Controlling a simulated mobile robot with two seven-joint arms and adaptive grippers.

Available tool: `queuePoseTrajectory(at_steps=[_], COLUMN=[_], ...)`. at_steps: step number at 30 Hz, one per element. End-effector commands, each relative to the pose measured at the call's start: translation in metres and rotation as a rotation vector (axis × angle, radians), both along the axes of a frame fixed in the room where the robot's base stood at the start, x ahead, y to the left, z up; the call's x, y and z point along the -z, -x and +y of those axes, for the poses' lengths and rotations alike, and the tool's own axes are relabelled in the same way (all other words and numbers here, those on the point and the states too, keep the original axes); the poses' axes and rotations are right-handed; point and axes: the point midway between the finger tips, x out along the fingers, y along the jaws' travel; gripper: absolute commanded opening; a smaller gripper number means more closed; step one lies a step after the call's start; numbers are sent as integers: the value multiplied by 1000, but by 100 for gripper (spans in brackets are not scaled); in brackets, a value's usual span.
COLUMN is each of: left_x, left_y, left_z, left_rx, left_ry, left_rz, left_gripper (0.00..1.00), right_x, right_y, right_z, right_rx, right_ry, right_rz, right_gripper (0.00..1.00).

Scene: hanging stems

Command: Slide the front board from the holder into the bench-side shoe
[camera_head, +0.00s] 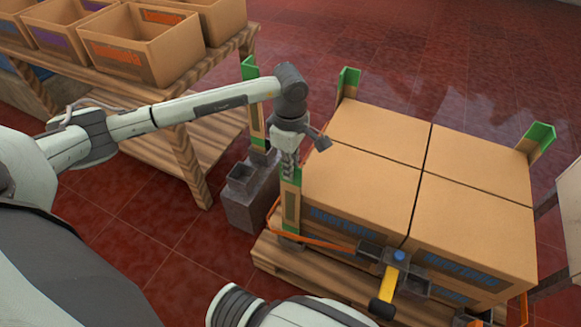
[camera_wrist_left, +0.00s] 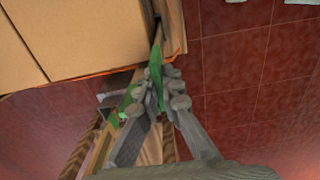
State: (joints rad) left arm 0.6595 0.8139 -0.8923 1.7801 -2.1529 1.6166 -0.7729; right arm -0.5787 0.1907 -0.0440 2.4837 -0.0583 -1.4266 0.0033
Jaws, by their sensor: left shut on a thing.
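My left gripper (camera_head: 290,166) is shut on the upper part of an upright corner board (camera_head: 291,205) with a green top, at the near-left corner of the boxes. In the left wrist view the fingers (camera_wrist_left: 168,92) close around the board's green end (camera_wrist_left: 156,75). Its foot is low by a grey fitting (camera_head: 289,243) on the pallet edge; I cannot tell how far it is seated. The grey holder (camera_head: 243,212) stands on the floor to the left, with one open socket. Another green-topped board (camera_head: 256,118) stands at its back. My right gripper is out of view.
Cardboard boxes (camera_head: 375,135) fill the wooden pallet (camera_head: 268,258). Green-topped boards (camera_head: 346,82) (camera_head: 540,140) stand at other corners. An orange strap (camera_head: 325,242) runs along the front to a grey tensioner with a yellow handle (camera_head: 388,284). A bench (camera_head: 185,160) holds open cartons.

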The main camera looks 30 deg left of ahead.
Motion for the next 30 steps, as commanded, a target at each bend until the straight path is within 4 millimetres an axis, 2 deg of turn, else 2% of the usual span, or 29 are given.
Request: queuePoseTrajectory(at_steps=[29,30], left_x=[11,11], left_y=[0,0], left_z=[0,0], left_rx=[0,0], left_ry=[0,0], left_rz=[-1,-1], left_gripper=[0,9], right_x=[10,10], right_y=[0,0], right_z=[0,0], right_rx=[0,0], right_ry=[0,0], right_rz=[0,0], right_gripper=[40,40])
